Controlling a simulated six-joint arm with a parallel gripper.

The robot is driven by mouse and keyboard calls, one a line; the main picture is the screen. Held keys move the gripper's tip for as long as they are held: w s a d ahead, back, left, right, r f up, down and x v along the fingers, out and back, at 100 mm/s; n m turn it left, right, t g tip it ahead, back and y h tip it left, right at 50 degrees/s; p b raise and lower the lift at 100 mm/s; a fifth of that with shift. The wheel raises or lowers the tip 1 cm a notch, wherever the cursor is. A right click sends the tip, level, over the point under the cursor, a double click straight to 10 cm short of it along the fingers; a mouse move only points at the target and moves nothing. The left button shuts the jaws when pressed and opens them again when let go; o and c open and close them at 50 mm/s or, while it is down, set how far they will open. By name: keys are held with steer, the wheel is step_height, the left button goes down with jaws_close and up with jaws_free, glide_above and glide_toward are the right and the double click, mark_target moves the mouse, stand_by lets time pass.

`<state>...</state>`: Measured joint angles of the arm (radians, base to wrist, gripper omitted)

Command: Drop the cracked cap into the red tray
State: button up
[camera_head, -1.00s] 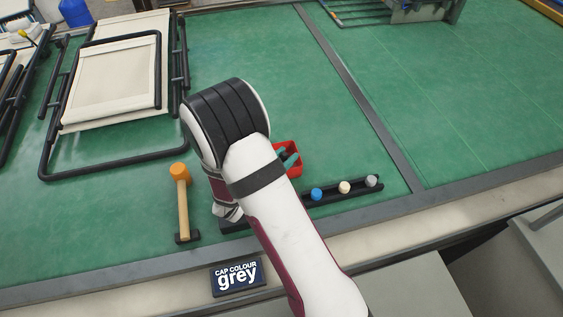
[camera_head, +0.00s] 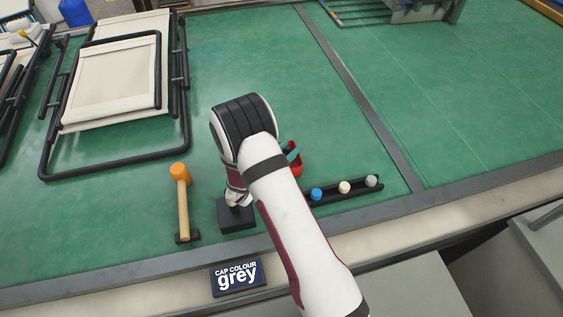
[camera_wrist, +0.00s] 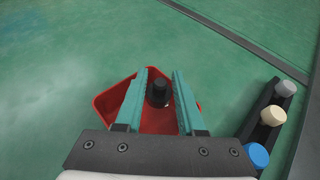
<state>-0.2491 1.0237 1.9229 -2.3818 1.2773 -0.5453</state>
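The red tray (camera_head: 297,171) is partly hidden behind my arm in the head view. In the wrist view the red tray (camera_wrist: 105,103) lies under my gripper (camera_wrist: 160,71). Its two teal fingers are apart, with a black cap (camera_wrist: 159,93) showing between them. The cap appears clear of both fingers and set against the tray floor, though its exact height is hard to tell. No crack can be made out. In the head view only a bit of the teal fingers (camera_head: 292,151) shows at the tray.
A black rail (camera_head: 330,197) right of the tray carries a blue cap (camera_head: 316,194), a cream cap (camera_head: 344,187) and a grey cap (camera_head: 371,181). A mallet (camera_head: 182,200), a black block (camera_head: 236,215) and a sign reading "CAP COLOUR grey" (camera_head: 238,277) are nearby. The folding lounger (camera_head: 115,85) lies left.

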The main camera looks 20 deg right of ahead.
steer(key=o, duration=0.4)
steer(key=v, duration=1.5)
steer(key=shift+s+a+r, duration=0.25)
